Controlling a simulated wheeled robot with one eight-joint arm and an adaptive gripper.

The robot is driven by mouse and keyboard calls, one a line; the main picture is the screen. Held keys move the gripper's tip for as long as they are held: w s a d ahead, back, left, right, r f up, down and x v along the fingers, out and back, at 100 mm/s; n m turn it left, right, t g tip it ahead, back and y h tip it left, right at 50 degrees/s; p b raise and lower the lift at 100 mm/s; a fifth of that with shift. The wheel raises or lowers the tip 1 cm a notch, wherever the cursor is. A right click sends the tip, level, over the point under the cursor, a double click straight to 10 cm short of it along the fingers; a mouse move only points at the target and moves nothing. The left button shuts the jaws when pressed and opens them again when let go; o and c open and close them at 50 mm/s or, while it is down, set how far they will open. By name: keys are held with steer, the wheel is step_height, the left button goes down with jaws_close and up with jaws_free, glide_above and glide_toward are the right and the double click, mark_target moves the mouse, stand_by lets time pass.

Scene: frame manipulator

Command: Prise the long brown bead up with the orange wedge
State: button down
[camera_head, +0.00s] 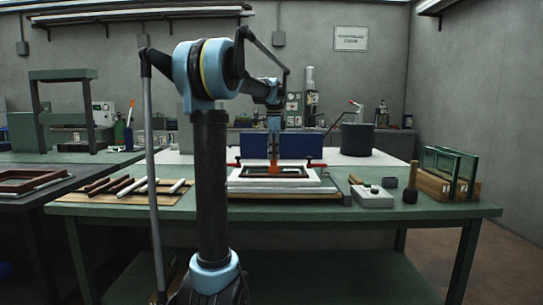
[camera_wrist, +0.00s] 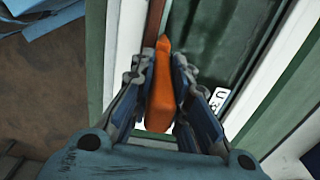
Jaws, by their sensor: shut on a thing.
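The orange wedge (camera_wrist: 163,92) stands between the two fingers of my gripper (camera_wrist: 163,68), which is shut on it in the wrist view. Its tip points up the picture and meets or overlaps the end of a long brown bead (camera_wrist: 152,22). I cannot tell whether the tip is under the bead. The bead runs along a white frame (camera_wrist: 125,50) beside a dark green panel. In the head view, my gripper (camera_head: 274,150) points down over the white frame (camera_head: 240,182) with brown strips inside it, and the orange wedge (camera_head: 275,168) shows below the fingers.
The green workbench (camera_head: 130,208) carries loose brown and white strips (camera_head: 120,185) at left. Red-handled clamps (camera_head: 318,164) sit behind the frame.

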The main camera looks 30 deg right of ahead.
steer(key=shift+w+d+r, duration=0.1)
steer(key=shift+w+d, duration=0.05)
steer(key=shift+w, duration=0.1)
steer(key=shift+r, duration=3.95)
